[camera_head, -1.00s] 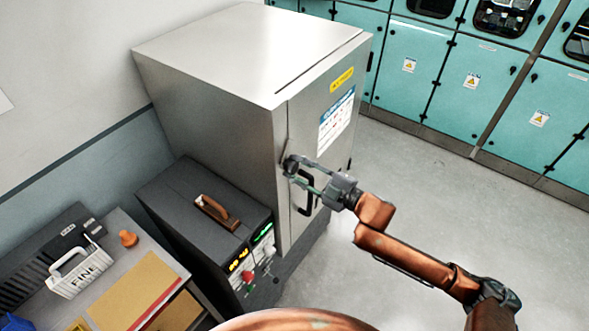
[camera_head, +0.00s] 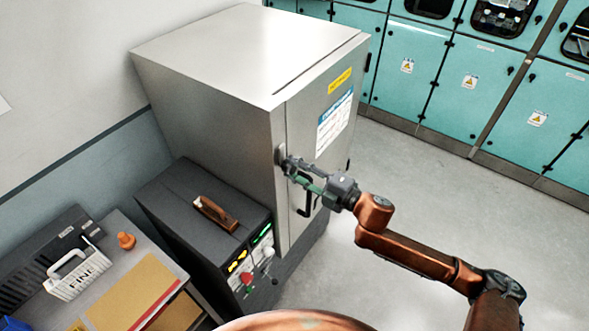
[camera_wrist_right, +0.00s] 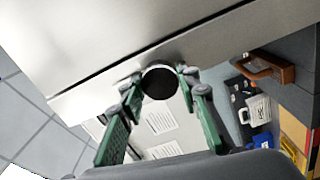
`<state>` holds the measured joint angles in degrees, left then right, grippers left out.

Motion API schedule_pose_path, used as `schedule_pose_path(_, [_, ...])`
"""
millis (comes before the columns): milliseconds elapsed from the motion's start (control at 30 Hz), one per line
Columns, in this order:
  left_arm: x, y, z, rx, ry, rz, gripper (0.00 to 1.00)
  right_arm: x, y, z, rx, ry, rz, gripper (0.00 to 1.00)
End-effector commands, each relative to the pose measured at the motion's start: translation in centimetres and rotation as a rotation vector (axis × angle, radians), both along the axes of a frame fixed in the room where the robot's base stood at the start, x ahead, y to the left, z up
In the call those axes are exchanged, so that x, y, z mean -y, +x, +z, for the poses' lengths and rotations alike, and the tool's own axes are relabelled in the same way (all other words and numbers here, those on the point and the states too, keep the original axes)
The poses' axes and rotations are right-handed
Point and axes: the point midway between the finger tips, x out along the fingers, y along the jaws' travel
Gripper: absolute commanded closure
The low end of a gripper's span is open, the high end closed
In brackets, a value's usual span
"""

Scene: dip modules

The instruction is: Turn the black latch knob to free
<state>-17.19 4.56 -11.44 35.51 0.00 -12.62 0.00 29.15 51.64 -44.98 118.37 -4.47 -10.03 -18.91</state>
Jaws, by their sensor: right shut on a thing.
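The black latch knob (camera_wrist_right: 158,82) shows in the right wrist view as a round black disc with a pale rim, on the front of the grey metal cabinet (camera_head: 225,70). My right gripper (camera_wrist_right: 160,84) has its two green-linked fingers on either side of the knob and is shut on it. In the head view my right gripper (camera_head: 290,165) is at the left edge of the cabinet door, and its fingers hide the knob there. A black door handle (camera_head: 305,197) stands just below the gripper. My left gripper is in neither view.
A black unit (camera_head: 195,225) with a brown handle and lit displays stands left of the cabinet. A bench with a white basket (camera_head: 75,277) and an orange knob (camera_head: 126,240) is at the lower left. Teal cabinets (camera_head: 430,70) line the back; the floor at right is clear.

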Motion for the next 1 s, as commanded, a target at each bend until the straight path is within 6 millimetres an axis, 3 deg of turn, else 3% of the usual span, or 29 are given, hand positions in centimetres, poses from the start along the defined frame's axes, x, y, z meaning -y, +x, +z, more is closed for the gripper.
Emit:
schedule_pose_path(300, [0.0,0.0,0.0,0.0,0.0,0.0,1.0,0.0,-0.1,-0.2,0.001,-0.005,0.002,1.0])
schedule_pose_path(333, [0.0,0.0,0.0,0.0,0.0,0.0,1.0,0.0,-0.1,-0.2,0.001,-0.005,0.002,0.68])
schedule_pose_path(567, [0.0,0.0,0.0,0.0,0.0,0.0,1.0,0.0,0.0,-0.1,0.001,-0.003,0.0,0.53])
schedule_pose_path(867, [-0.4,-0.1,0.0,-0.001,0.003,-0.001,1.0,0.1,-0.1,-0.1,0.002,-0.003,-0.001,0.53])
schedule_pose_path(1000, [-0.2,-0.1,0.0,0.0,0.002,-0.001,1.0,1.2,-0.9,-0.2,-0.001,-0.004,-0.002,0.53])
